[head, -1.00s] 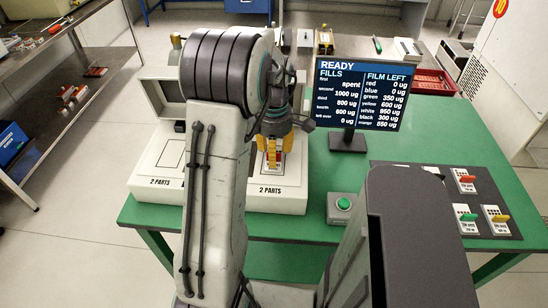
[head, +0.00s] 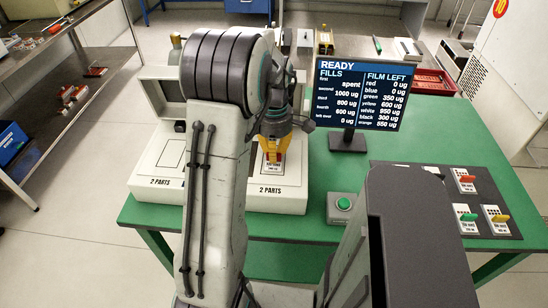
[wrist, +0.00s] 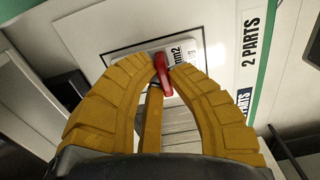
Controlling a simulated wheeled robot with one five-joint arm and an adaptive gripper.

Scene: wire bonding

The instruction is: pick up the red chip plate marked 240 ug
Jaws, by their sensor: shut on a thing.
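My gripper (head: 272,157) is over the right-hand "2 PARTS" station (head: 290,196) on the green table. In the wrist view my yellow fingers (wrist: 164,74) are shut on the red handle of a chip plate (wrist: 162,78). The plate's white face lies flat around the handle and is partly hidden by the fingers. Only part of its print shows, ending in "mm2" and "g", so I cannot read the 240 ug marking. In the head view the fingers and arm cover most of this plate.
A dark mat (head: 500,226) at the right holds plates with red (head: 466,178), green (head: 467,216) and yellow (head: 497,217) handles. A READY screen (head: 357,95) stands behind a green button box (head: 343,206). A red tray (head: 434,82) is at the back right.

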